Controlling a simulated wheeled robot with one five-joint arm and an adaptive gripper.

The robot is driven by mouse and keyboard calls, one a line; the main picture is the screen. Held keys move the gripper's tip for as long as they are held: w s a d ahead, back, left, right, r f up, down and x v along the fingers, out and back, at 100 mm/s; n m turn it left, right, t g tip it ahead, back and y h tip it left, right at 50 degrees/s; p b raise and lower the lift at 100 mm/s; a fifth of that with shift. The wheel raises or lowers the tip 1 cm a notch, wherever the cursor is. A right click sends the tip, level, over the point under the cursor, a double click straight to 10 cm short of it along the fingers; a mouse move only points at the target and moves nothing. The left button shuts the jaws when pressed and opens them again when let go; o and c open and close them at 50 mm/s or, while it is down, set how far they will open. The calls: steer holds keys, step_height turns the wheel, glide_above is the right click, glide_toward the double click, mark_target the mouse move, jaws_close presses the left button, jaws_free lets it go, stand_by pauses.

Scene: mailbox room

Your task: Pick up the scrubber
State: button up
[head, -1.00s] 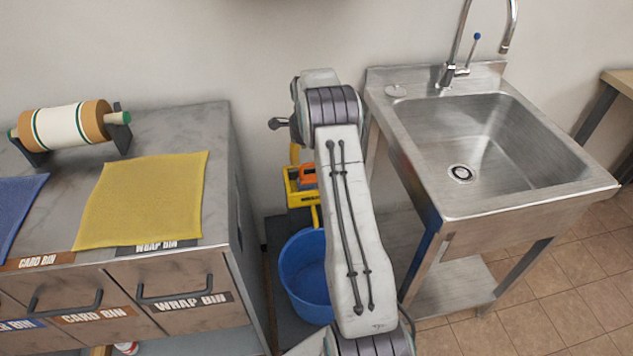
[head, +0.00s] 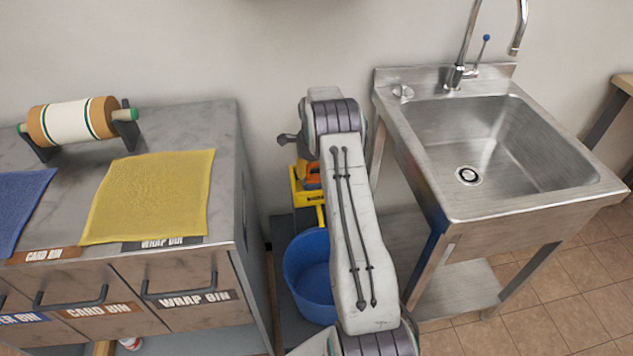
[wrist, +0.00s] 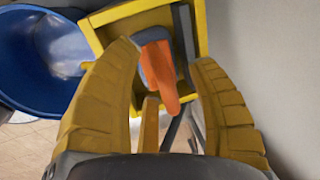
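The likely scrubber (wrist: 158,68), an orange piece with a grey part, sits in a yellow open-topped holder (wrist: 92,33) in the wrist view. In the head view, its orange part (head: 313,171) shows just left of my arm, in the yellow holder (head: 299,197). My gripper (wrist: 163,54) is open in the wrist view, one yellow finger on each side of the scrubber, with gaps on both sides. Nothing is held. The fingers are hidden behind my arm in the head view. I cannot tell how deep the fingers are relative to it.
A blue bucket (head: 308,284) stands below the holder, and shows at left in the wrist view (wrist: 30,60). A cabinet (head: 227,170) with a yellow cloth (head: 150,197) is on the left. A steel sink (head: 425,150) is on the right. The wall is close behind.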

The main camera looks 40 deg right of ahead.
jaws_close()
stand_by(0.5)
step_height(320, 180, up, 21)
steer(key=p, duration=1.2)
steer(key=shift+f, duration=0.1)
